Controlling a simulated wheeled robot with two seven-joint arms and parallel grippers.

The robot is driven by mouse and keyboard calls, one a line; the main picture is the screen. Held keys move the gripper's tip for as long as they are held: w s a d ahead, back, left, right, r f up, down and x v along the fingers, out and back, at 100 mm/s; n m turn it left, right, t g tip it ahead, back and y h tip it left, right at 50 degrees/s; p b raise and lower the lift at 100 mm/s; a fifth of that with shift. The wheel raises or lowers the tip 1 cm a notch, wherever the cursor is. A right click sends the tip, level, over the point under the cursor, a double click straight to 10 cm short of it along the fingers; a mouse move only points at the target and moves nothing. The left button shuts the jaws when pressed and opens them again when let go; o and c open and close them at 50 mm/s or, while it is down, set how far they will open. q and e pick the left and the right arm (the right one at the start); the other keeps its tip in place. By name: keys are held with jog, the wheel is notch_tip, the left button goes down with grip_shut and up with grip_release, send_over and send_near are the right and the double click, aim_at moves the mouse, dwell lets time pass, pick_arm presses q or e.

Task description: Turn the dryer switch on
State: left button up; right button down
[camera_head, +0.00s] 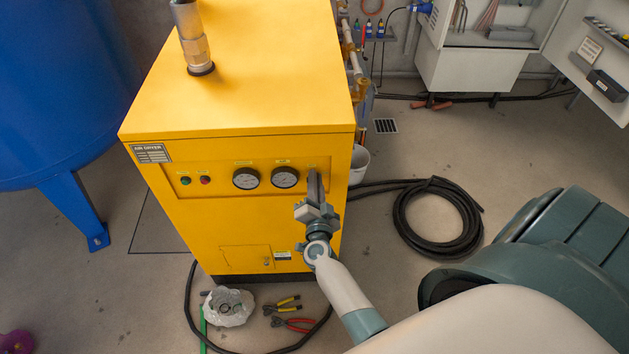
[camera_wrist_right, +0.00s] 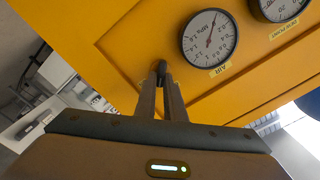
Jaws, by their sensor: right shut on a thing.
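The yellow air dryer (camera_head: 240,95) stands in the middle of the head view. Its front panel carries a green and a red button or lamp (camera_head: 205,180) and two round gauges (camera_head: 285,177). My right gripper (camera_head: 315,178) is at the right end of this panel, beside the right gauge. In the right wrist view my right gripper (camera_wrist_right: 162,82) has its fingertips close together on a small black switch knob (camera_wrist_right: 161,70), next to the gauge labelled AIR (camera_wrist_right: 209,38). The fingers hide most of the knob; its turned position cannot be told. My left gripper is out of view.
A blue tank (camera_head: 60,90) stands left of the dryer. A coiled black hose (camera_head: 440,218) lies on the floor at right. A plastic bag (camera_head: 229,306) and pliers (camera_head: 290,323) lie in front. A white bucket (camera_head: 359,165) stands behind the dryer's right side.

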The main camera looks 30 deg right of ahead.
jog(key=m+b, duration=0.1)
jog(key=m, duration=0.5)
jog(key=f+m+b, duration=0.1)
jog(key=m, duration=0.1)
jog(key=shift+s+d+m+b, duration=0.1)
jog(key=shift+d+m+b, duration=0.05)
jog(key=shift+m+b, duration=0.25)
jog(key=c, duration=1.8)
grip_release()
jog(key=shift+c, duration=0.2)
jog(key=v, duration=0.7)
jog(key=shift+s, duration=0.3)
